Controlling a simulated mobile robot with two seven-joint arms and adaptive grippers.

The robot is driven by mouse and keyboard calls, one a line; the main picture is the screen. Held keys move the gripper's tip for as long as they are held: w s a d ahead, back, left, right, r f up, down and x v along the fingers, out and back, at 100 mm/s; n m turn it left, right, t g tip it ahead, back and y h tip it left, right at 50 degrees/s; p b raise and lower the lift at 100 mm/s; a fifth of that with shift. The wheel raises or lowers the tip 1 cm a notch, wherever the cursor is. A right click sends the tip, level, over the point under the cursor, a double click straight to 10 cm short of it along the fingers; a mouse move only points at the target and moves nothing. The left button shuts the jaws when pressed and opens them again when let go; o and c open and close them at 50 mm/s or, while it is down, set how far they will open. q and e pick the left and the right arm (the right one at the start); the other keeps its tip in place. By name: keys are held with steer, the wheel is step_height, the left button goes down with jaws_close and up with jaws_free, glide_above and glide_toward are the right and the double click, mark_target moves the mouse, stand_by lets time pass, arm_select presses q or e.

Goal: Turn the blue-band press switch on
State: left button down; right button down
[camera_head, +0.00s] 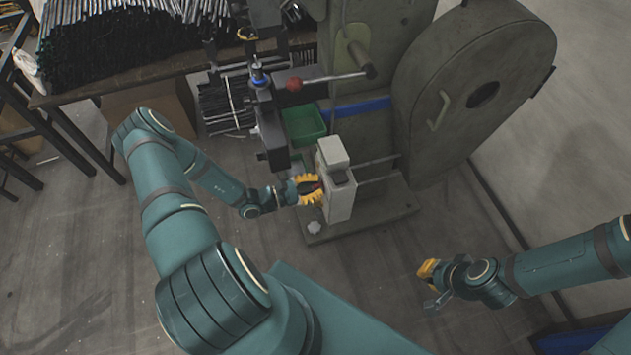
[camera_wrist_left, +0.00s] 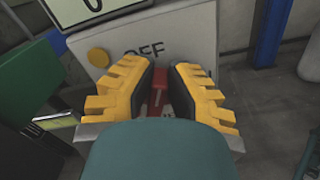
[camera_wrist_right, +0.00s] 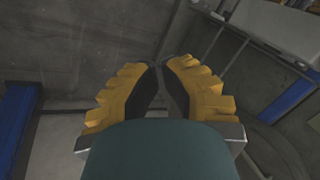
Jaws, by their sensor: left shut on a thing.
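The press (camera_head: 355,150) with a blue band (camera_head: 360,108) stands at the upper middle of the head view. A pale grey switch box (camera_head: 340,203) stands at its front. In the left wrist view the box face (camera_wrist_left: 195,45) carries the word OFF and a round yellow button (camera_wrist_left: 98,57). A red switch handle (camera_wrist_left: 159,88) lies between the fingers of my left gripper (camera_wrist_left: 156,68). My left gripper (camera_head: 312,188) is shut on this handle at the box's left side. My right gripper (camera_head: 428,270) is shut and empty, away from the box. Lettering under the handle is mostly hidden.
A green bin (camera_head: 303,125) sits behind the box. A table of dark rods (camera_head: 120,45) stands at the upper left. A large round housing (camera_head: 480,95) stands right. The floor in front is clear.

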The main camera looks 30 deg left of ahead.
arm_select(q)
steer(key=m, duration=0.1)
steer(key=m+p, duration=0.1)
steer(key=m, duration=0.1)
steer(key=shift+s+d+f+m, duration=0.15)
steer(key=shift+s+d+m, duration=0.05)
steer(key=shift+d+m, duration=0.1)
steer(key=m, duration=0.1)
steer(key=m+p, duration=0.1)
steer(key=m, duration=0.1)
steer(key=shift+s+d+f+m, duration=0.15)
steer(key=shift+d+f+m, duration=0.05)
steer(key=shift+f+m, duration=0.1)
steer(key=m+p, duration=0.1)
steer(key=m, duration=0.2)
steer(key=shift+s+d+f+p, duration=0.1)
steer(key=shift+f+p, duration=0.25)
steer(key=shift+f+m+p, duration=0.3)
steer(key=shift+m+p, duration=0.05)
steer(key=shift+m, duration=1.25)
steer(key=c, duration=0.9)
jaws_free()
steer(key=shift+c, duration=0.2)
